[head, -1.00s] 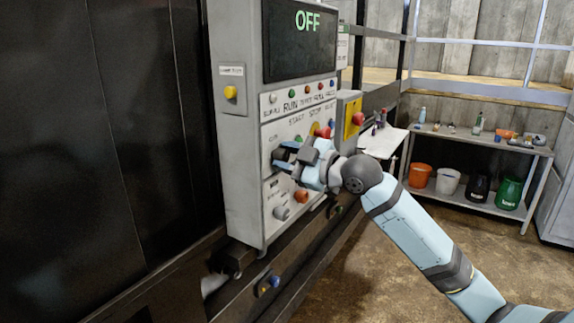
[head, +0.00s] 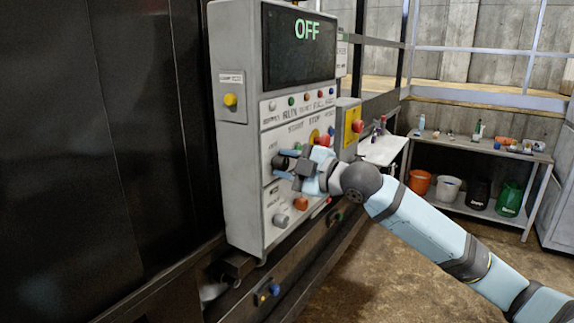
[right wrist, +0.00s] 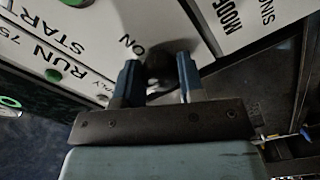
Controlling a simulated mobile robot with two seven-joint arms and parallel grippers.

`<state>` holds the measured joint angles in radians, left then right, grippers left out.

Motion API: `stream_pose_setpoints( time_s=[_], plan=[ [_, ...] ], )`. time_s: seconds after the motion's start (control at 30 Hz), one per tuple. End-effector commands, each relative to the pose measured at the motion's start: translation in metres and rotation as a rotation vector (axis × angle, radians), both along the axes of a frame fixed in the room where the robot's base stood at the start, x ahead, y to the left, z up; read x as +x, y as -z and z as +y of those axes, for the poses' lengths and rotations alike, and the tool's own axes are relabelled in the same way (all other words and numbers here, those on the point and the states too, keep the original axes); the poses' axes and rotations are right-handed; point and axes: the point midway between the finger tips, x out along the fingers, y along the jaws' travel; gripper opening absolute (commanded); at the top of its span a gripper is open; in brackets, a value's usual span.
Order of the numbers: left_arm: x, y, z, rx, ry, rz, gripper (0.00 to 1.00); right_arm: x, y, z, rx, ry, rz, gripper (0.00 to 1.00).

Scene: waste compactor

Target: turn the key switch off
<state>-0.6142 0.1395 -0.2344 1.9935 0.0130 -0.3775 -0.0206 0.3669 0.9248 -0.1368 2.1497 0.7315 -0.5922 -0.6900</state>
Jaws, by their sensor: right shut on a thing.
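The grey control cabinet (head: 238,180) stands left of centre in the head view, and its display (head: 298,48) reads OFF. My right gripper (head: 282,165) is at the cabinet's front panel, left of the yellow-backed red stop button. In the right wrist view, my right gripper (right wrist: 160,85) has its two blue fingers on either side of a dark round key switch (right wrist: 160,62), shut on it. An ON label shows on the panel beside the switch. The fingers hide part of the switch. My left gripper is not in view.
Close to my right gripper are a red button (head: 323,140), an orange knob (head: 300,203) and a grey knob (head: 280,220). A yellow box with a red button (head: 357,126) juts from the cabinet's right side. A shelf with buckets (head: 447,188) stands farther right.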

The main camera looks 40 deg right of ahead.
Motion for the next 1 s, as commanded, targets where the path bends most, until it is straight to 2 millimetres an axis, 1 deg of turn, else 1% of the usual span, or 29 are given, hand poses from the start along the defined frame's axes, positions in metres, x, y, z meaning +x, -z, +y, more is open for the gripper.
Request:
stream_pose_setpoints(
  time_s=[0.03, 0.07, 0.1, 0.13, 0.17, 0.43, 0.57, 0.9, 1.0],
  plan=[
    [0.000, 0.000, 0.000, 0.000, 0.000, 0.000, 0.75, 0.000, 0.000, 0.000, 0.000, -0.001, 0.000, 0.12],
    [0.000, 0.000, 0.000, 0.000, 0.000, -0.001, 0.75, 0.000, 0.000, 0.000, 0.000, -0.001, 0.000, 0.40],
    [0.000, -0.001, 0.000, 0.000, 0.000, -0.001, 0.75, 0.000, 0.000, 0.000, 0.000, -0.001, 0.000, 0.49],
    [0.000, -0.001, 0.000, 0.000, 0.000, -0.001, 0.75, 0.000, 0.000, 0.000, 0.000, -0.001, 0.000, 0.56],
    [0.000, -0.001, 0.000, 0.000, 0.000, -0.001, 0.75, 0.000, 0.000, 0.000, 0.000, 0.000, 0.000, 0.61],
    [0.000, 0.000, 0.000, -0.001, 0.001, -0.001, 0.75, -0.001, 0.000, 0.000, 0.000, 0.000, 0.000, 0.61],
    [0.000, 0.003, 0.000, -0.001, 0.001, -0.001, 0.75, -0.008, 0.002, -0.004, -0.001, 0.002, 0.001, 0.61],
    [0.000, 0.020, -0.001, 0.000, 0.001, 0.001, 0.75, -0.055, 0.005, -0.023, -0.004, 0.000, 0.005, 0.61],
    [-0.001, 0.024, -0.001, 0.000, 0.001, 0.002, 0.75, -0.066, 0.004, -0.028, -0.003, 0.002, 0.004, 0.61]
  ],
)
